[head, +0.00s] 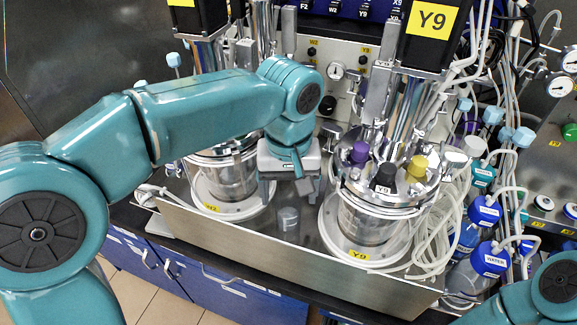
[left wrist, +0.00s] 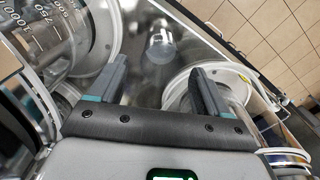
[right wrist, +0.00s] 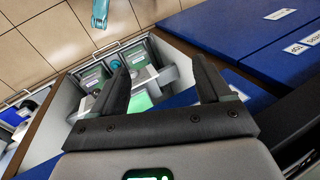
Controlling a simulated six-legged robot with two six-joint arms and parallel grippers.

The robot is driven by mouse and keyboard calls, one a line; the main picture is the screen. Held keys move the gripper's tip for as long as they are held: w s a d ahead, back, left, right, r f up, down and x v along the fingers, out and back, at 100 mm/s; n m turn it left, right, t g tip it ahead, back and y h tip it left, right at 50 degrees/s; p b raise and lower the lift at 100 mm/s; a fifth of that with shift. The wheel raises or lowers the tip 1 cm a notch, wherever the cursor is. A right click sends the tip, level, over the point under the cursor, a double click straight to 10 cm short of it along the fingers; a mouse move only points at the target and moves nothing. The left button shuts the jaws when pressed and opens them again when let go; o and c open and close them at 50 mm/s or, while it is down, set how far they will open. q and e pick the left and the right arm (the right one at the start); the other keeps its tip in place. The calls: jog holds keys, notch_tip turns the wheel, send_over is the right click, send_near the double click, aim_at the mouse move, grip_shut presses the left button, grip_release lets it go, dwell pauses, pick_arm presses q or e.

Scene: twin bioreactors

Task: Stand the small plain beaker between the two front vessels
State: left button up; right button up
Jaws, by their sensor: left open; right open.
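The small plain beaker (head: 288,219) is a clear, short vessel standing on the steel tray between the two front vessels. It also shows in the left wrist view (left wrist: 160,47), beyond my fingertips. The left front vessel (head: 226,176) and the right front vessel (head: 372,219), labelled Y9, stand on white round bases. My left gripper (head: 290,187) is open and empty, above and behind the beaker with its fingers pointing down. In the left wrist view its two fingers (left wrist: 160,80) are apart with nothing between them. My right gripper (right wrist: 168,80) is open and empty, away from the vessels.
The steel tray (head: 250,238) has a raised front wall. Coiled white tubing (head: 437,225) and blue-capped bottles (head: 486,211) crowd the right side. Blue cabinets (head: 228,292) are below. The right wrist view shows an open drawer or box (right wrist: 78,82) with items over a tiled floor.

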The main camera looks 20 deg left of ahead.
pick_arm(q)
notch_tip(320, 180, up, 9)
jog(key=shift+s+p, duration=0.2)
jog(key=shift+p, duration=0.25)
jog(key=shift+w, duration=0.15)
